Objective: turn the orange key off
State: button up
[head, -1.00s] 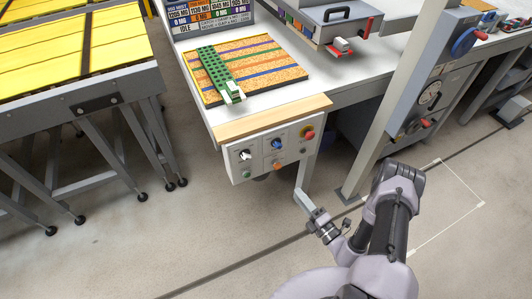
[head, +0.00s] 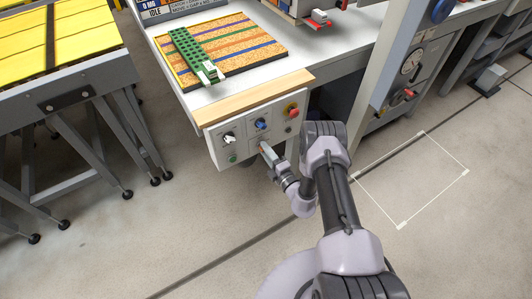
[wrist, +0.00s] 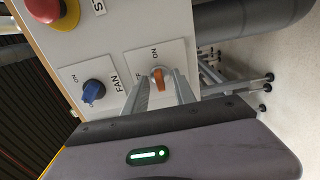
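The orange key (wrist: 160,78) shows in the wrist view on a white plate, with an "ON" label beside it and a second label partly covered. My gripper (wrist: 162,82) is open, with one finger on each side of the key. I cannot tell whether the fingers touch it. In the head view my gripper (head: 264,147) is in front of the lower middle of the control panel (head: 213,150) and hides the orange key.
A blue knob (wrist: 93,91) marked FAN sits beside the key's plate. A red button (wrist: 44,8) is farther off. In the head view the panel also has a white and black knob (head: 229,138) and a green button (head: 232,159). Open floor lies right of my arm.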

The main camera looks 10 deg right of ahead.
grip_shut()
dwell(0.4)
jog(key=n+b, duration=0.3)
jog(key=n, duration=1.4)
jog(key=shift+w+n, duration=0.1)
jog(key=shift+n, duration=0.3)
dwell(0.4)
